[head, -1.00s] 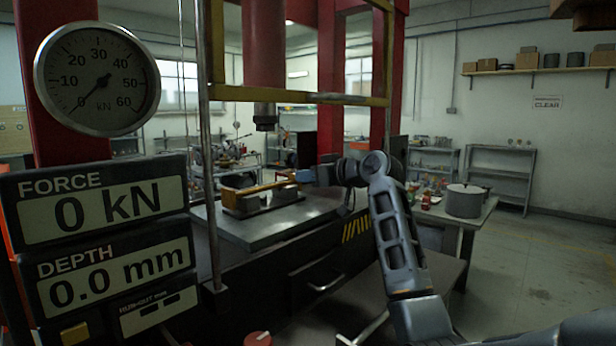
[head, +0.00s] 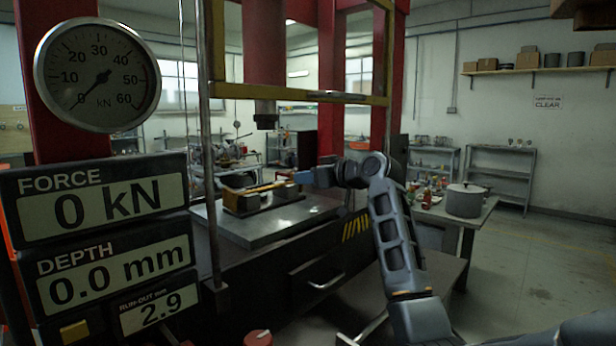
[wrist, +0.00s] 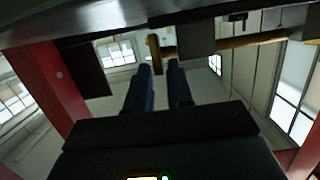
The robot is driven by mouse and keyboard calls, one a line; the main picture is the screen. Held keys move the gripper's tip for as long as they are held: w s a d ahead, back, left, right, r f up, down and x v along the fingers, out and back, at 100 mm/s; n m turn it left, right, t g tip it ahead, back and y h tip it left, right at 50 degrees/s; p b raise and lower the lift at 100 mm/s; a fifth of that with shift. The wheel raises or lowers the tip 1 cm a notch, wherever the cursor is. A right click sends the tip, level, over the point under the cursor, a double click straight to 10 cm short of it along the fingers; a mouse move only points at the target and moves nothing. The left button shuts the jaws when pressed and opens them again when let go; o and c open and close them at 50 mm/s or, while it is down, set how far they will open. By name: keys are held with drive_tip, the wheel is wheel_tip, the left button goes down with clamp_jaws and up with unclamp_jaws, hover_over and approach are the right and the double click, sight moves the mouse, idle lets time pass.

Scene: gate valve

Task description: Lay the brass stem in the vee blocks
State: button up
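The brass stem (head: 262,187) lies lengthwise across the vee blocks (head: 254,203) on the press table. In the wrist view the stem (wrist: 250,41) runs across the top, with dark blocks (wrist: 196,38) against it and a brass collar (wrist: 155,54) near its left end. My gripper (head: 299,177) is at the right end of the stem in the head view. In the wrist view the fingertips (wrist: 159,66) are apart, just short of the stem by the collar, with nothing seen held between them. The exact contact of stem and vees is too small to tell.
The grey press table (head: 270,226) has bare surface around the blocks. The press ram (head: 265,112) hangs above, and a yellow guard frame (head: 300,95) stands in front. The run-out display (head: 158,306) reads 2.9; the force display (head: 92,207) reads 0 kN. A pot (head: 465,200) stands on a side bench.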

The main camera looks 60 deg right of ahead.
drive_tip(key=o, duration=0.3)
drive_tip(key=shift+r, duration=0.15)
drive_tip(key=shift+s, duration=0.1)
drive_tip(key=shift+b+v, duration=0.75)
drive_tip(key=shift+v, duration=3.1)
